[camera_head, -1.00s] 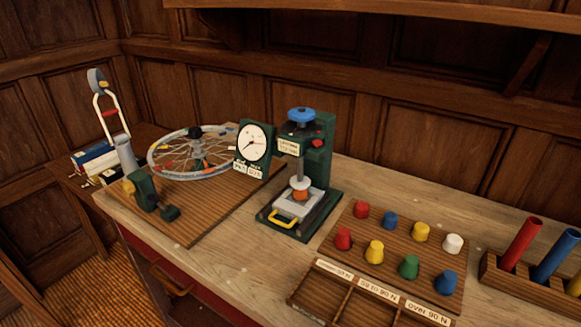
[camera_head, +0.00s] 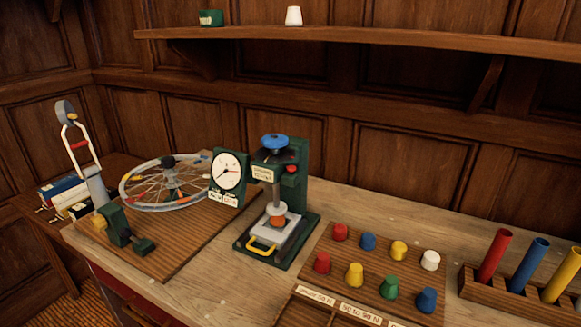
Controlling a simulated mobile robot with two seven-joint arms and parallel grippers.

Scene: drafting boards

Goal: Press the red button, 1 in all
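A small red button (camera_head: 292,169) sits on the upper right side of the green press (camera_head: 278,215), just below its blue knob (camera_head: 275,143). The press stands upright on the workbench, with a round white dial (camera_head: 228,172) on its left. An orange piece (camera_head: 277,222) is under the press's plunger, above a plate with a yellow handle (camera_head: 262,246). Neither of my grippers is in view, and nothing touches the red button.
Several coloured stoppers stand on a wooden board (camera_head: 330,240) right of the press. A rack (camera_head: 475,287) holds red, blue and yellow tubes. A spoked wheel (camera_head: 150,205) and a green clamp (camera_head: 112,222) are on the left. A shelf (camera_head: 400,45) runs above.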

